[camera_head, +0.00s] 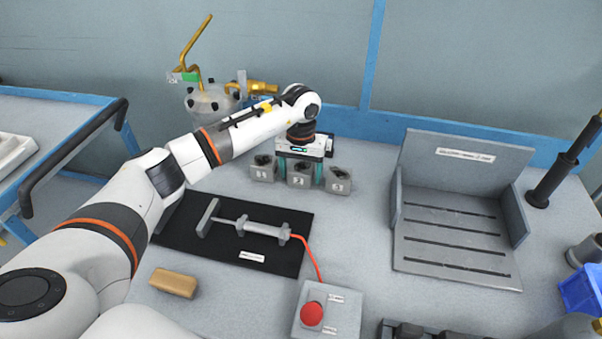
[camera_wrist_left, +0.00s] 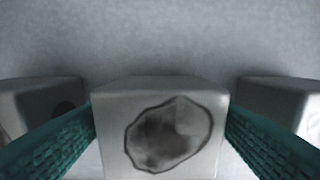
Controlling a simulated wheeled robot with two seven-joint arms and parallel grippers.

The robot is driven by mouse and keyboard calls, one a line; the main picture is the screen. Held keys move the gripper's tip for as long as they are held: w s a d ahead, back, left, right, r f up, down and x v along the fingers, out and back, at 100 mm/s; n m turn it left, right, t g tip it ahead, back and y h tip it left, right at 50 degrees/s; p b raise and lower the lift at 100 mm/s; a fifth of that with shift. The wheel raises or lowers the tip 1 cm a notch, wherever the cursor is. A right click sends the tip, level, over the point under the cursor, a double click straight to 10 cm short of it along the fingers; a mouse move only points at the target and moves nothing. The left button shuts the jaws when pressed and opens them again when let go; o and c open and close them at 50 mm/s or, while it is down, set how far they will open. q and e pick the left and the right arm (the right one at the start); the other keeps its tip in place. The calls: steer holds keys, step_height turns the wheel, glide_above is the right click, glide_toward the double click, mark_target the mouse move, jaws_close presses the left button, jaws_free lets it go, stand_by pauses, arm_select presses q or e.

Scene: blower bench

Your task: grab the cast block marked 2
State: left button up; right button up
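The cast block marked 2 (camera_head: 300,180) stands on the bench at the back, the middle one of three grey blocks. In the left wrist view its top (camera_wrist_left: 165,130) fills the lower middle, with a dark irregular hollow in it. My left gripper (camera_head: 301,176) points down over it, with one teal finger on each side. The fingers meet the block's side edges in the wrist view with no gap visible, so it looks shut on the block. The fingertips are hidden beside the block. The block looks upright on the bench. My right gripper is not in view.
Similar blocks stand close to the left (camera_head: 263,170) and right (camera_head: 338,180). A black mat (camera_head: 280,262) with a grey tool is in front. A grey slotted fixture (camera_head: 455,240) stands at right, a red-button box (camera_head: 328,312) in front, a metal vessel (camera_head: 208,103) behind.

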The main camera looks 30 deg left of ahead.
arm_select(q)
steer(key=shift+r, duration=0.1)
steer(key=c, duration=1.1)
